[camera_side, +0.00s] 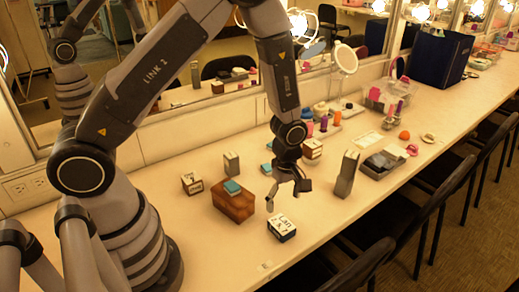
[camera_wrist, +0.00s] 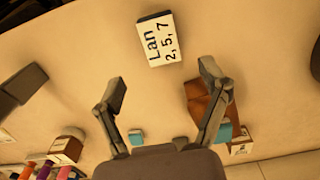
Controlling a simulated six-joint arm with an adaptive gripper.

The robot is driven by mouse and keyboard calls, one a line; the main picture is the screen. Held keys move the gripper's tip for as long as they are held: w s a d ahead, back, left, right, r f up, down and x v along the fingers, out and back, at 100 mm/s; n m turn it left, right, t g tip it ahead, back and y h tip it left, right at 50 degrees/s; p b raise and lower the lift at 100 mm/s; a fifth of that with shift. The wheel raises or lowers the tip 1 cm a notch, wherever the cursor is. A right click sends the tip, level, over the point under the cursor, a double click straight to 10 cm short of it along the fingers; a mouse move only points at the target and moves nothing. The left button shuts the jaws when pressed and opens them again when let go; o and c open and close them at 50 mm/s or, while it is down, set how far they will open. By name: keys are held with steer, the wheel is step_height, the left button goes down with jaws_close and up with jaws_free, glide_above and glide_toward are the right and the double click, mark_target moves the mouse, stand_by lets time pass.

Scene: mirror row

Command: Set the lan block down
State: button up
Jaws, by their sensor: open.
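The lan block (camera_side: 282,228), dark with a white face lettered "Lan", sits on the counter near its front edge. In the wrist view the block (camera_wrist: 160,40) shows "Lan 2, 5, 7" and lies beyond the fingertips, apart from them. My gripper (camera_side: 287,190) is open and empty above the counter, a little behind and above the block in the side view. In the wrist view my gripper (camera_wrist: 163,80) has its fingers spread, with bare counter between them.
A brown box (camera_side: 233,208) with a teal block (camera_side: 232,187) on top stands left of the lan block. A tall grey block (camera_side: 347,174) stands to the right. Lettered blocks (camera_side: 192,183) (camera_side: 312,150) and a grey block (camera_side: 231,163) stand farther back. Chairs (camera_side: 400,215) line the front edge.

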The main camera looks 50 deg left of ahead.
steer(key=s+a+r+m+t, duration=0.15)
steer(key=r+m, duration=0.25)
steer(key=r, duration=0.7)
steer(key=s+a+r+m+t, duration=0.1)
steer(key=s+a+r+m, duration=0.2)
steer(key=r, duration=0.7)
steer(key=s+a+r+m+t, duration=0.1)
steer(key=s+r+m, duration=0.4)
steer(key=s, duration=0.2)
steer(key=s+a+r+m+t, duration=0.2)
steer(key=s+r+m, duration=0.3)
steer(key=s, duration=0.3)
steer(key=shift+s+a+r+m, duration=0.2)
steer(key=shift+a+r+m, duration=0.05)
steer(key=shift+m, duration=0.25)
